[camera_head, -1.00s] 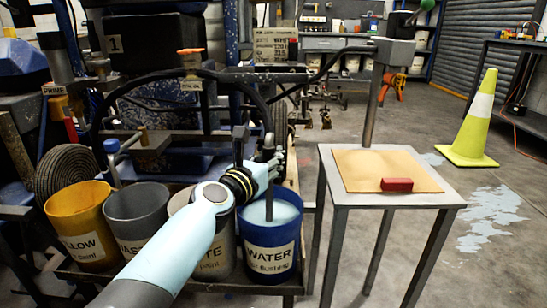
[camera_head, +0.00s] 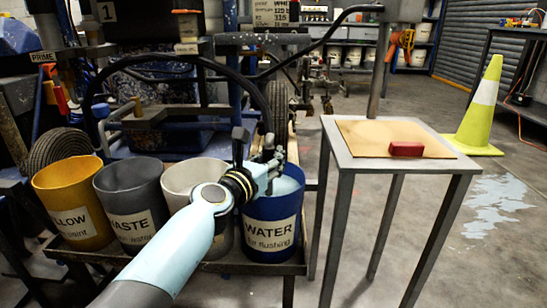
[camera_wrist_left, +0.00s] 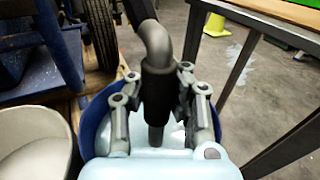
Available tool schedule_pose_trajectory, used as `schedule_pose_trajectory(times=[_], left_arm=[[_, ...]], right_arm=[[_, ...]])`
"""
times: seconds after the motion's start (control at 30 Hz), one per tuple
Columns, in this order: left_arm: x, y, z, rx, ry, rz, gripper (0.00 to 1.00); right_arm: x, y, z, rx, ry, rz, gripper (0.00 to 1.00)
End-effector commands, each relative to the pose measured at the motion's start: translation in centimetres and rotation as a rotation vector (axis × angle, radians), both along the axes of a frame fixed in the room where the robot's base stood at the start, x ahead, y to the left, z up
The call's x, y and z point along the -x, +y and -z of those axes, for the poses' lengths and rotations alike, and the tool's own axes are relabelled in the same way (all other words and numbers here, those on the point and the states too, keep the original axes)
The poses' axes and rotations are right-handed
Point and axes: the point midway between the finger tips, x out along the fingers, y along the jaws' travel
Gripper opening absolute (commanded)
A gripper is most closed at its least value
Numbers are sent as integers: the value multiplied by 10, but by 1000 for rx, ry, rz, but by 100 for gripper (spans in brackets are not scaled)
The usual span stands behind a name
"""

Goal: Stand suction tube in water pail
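The water pail (camera_head: 271,236) is blue, labelled WATER, and holds pale liquid. It stands at the right end of a row of pails. The suction tube is a grey bent pipe with a black sleeve (camera_wrist_left: 159,90) in the left wrist view. It is upright, with its lower end inside the pail rim; how deep it reaches is hidden. My left gripper (camera_head: 270,165) is over the pail, with its fingers closed on both sides of the black sleeve. It also shows in the left wrist view (camera_wrist_left: 157,95). My right gripper is not in view.
White (camera_head: 193,178), grey WASTE (camera_head: 132,205) and yellow (camera_head: 72,203) pails stand left of the water pail. A black hose (camera_head: 140,62) arches above them. A metal table (camera_head: 345,158) with cardboard and a red block (camera_head: 406,149) stands at right. A yellow cone (camera_head: 480,110) stands beyond.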

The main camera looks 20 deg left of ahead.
Motion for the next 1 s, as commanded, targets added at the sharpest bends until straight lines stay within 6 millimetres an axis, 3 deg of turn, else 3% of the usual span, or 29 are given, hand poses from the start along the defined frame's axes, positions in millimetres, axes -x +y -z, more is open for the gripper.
schedule_pose_trajectory(times=[0.37,0.63,1.0], left_arm=[[-1,0,-1,1,-4,-1,2],[0,0,0,0,-2,0,37],[8,1,3,-1,2,0,37]], right_arm=[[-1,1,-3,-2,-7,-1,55],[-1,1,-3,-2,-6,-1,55],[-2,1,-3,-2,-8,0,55]])
